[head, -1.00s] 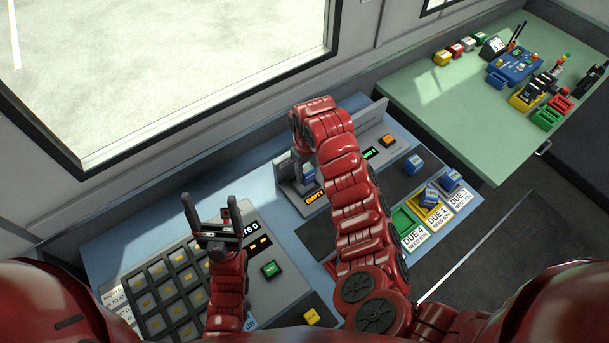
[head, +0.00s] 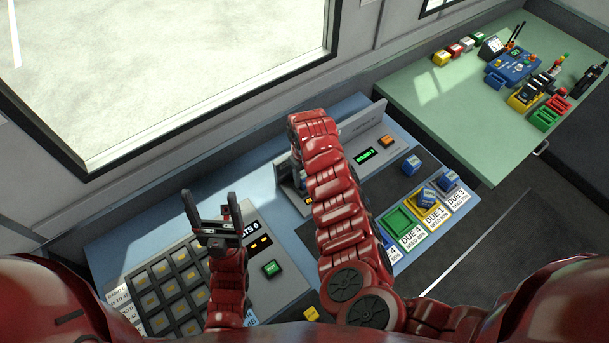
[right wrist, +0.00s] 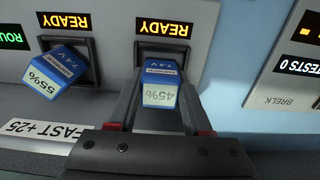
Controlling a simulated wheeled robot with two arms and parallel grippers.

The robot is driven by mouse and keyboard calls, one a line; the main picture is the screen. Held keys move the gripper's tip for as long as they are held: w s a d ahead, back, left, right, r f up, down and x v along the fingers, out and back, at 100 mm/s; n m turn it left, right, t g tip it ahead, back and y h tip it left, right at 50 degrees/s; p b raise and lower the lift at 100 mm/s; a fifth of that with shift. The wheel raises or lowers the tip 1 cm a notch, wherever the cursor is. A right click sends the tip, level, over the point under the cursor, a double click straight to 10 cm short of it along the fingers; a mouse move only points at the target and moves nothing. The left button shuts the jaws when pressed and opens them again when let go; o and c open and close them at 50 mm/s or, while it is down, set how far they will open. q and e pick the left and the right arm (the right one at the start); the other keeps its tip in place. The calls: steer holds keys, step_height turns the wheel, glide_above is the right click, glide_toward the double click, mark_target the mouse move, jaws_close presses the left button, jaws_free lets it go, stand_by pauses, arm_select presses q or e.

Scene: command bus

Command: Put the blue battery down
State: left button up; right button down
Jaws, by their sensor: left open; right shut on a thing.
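My right gripper (right wrist: 160,92) is shut on a blue battery (right wrist: 160,82) marked 45% in the right wrist view. One finger lies along each side of it. The battery's far end is at the mouth of a dark slot (right wrist: 178,52) under a display reading READY (right wrist: 163,27); how deep it sits I cannot tell. My left gripper (head: 211,203) is open and empty above the keypad console.
A second blue battery (right wrist: 58,72), marked 55%, sits askew at the neighbouring slot in the right wrist view. In the head view, several blue batteries (head: 411,166) lie right of my arm, near a green tray (head: 397,221). A green table (head: 425,115) with gear stands beyond.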

mark_target(304, 174)
steer(key=shift+c, duration=1.6)
jaws_free()
steer(key=shift+f, duration=0.15)
steer(key=shift+r, duration=0.3)
step_height(304, 174, up, 7)
steer(key=b, duration=0.3)
steer(key=shift+w, duration=0.1)
step_height(304, 174, up, 4)
steer(key=shift+a+f+p, duration=0.1)
steer(key=shift+f+p, duration=0.05)
steer(key=shift+p, duration=0.65)
steer(key=shift+r, duration=0.55)
steer(key=shift+f, duration=0.1)
